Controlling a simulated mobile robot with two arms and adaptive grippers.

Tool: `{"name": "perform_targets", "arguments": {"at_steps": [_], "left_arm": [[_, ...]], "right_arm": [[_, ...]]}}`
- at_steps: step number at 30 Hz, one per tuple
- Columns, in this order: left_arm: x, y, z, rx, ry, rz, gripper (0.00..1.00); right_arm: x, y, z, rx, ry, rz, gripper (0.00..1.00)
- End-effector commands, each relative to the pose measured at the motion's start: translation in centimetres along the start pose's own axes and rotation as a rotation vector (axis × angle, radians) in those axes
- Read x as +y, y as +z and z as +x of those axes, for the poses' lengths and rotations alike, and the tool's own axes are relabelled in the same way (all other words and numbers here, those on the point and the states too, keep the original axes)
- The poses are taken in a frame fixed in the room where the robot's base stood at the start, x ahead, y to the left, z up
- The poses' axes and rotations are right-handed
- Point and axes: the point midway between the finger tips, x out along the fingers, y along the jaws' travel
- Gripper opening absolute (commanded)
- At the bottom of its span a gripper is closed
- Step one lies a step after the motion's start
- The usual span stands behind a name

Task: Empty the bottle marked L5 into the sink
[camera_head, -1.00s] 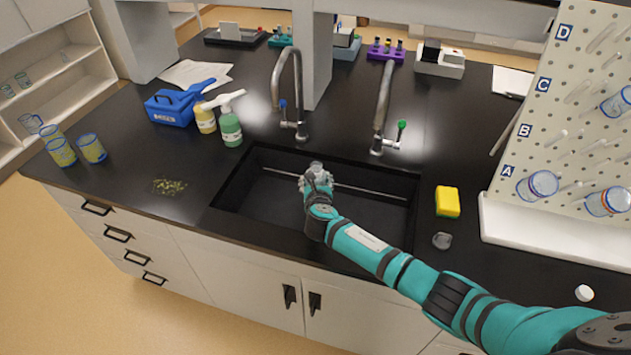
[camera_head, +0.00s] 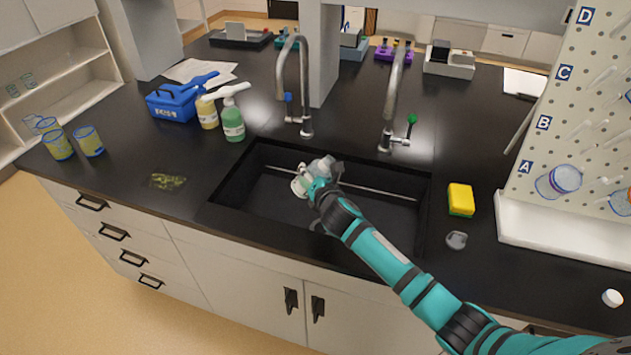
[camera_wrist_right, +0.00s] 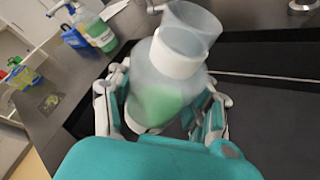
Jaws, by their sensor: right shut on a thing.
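My right gripper (camera_head: 322,180) is over the black sink (camera_head: 262,205), in front of the two taps. It is shut on a translucent whitish bottle (camera_head: 301,185), which is tilted with its neck to the left in the head view. In the right wrist view the bottle (camera_wrist_right: 158,95) sits between the fingers (camera_wrist_right: 165,115), with green liquid in its lower part and a wide open-looking mouth. I cannot read a mark on it. No stream of liquid is visible. My left gripper is not in view.
Two taps (camera_head: 305,90) (camera_head: 393,95) rise behind the sink. A yellow sponge (camera_head: 461,198) and a grey cap (camera_head: 456,240) lie to its right. Green and yellow spray bottles (camera_head: 232,122) (camera_head: 207,113) and a blue box (camera_head: 172,104) stand left. A pegboard (camera_head: 570,130) is at far right.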

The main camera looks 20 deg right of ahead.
Motion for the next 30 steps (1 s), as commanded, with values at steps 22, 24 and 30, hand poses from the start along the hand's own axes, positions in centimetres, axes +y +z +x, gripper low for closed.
{"name": "perform_targets", "arguments": {"at_steps": [22, 24, 30], "left_arm": [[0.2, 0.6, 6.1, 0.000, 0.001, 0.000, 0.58], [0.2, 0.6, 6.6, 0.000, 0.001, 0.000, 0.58], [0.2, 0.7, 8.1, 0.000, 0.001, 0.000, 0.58]], "right_arm": [[1.0, -0.1, 0.0, -0.001, 0.155, 0.369, 0.21], [1.1, 0.0, 0.0, -0.002, 0.170, 0.404, 0.21], [1.4, 0.2, -0.1, -0.002, 0.209, 0.499, 0.21]]}}
